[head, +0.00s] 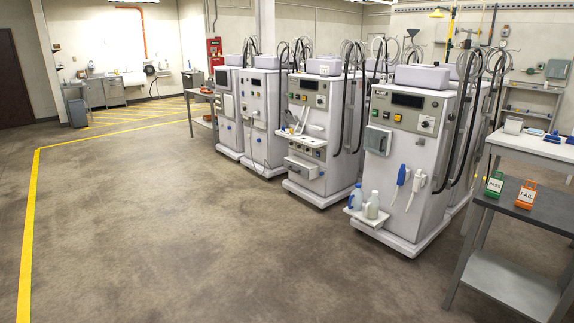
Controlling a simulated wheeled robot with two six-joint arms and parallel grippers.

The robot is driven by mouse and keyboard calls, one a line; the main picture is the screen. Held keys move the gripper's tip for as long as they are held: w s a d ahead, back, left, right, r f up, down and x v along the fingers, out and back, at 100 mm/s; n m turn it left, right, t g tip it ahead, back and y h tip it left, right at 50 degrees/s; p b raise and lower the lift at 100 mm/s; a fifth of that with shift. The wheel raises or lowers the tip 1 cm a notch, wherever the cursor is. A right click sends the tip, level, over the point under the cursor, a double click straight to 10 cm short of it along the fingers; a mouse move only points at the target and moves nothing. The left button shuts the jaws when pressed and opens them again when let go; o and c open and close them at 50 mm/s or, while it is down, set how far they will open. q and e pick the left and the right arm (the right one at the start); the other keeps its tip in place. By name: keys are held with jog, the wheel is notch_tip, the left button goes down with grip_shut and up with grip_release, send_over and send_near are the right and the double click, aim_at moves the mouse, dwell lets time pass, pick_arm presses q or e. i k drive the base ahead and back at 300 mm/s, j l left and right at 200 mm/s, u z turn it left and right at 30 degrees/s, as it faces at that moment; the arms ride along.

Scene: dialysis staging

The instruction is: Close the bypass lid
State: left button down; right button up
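Several white dialysis machines stand in a row. The nearest machine (405,185) has a grey-green square cover (377,140) on the left of its front, below the display. It looks like a small lid or door; I cannot tell for sure that it is the bypass lid, or whether it is fully closed. The second machine (318,100) has a small shelf with items and a drawer-like box (303,168) sticking out of its front. Neither of my grippers is in view.
A low shelf on the nearest machine holds a blue-capped bottle (356,195) and a white bottle (372,205). A grey table (545,212) at the right carries a green tag (495,184) and an orange tag (526,194). The floor (190,230) in front is clear.

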aim_at(291, 120)
jog(key=i+u, duration=0.25)
jog(key=i, duration=2.15)
jog(key=i+j, duration=0.1)
jog(key=i, duration=2.25)
jog(key=z, duration=0.05)
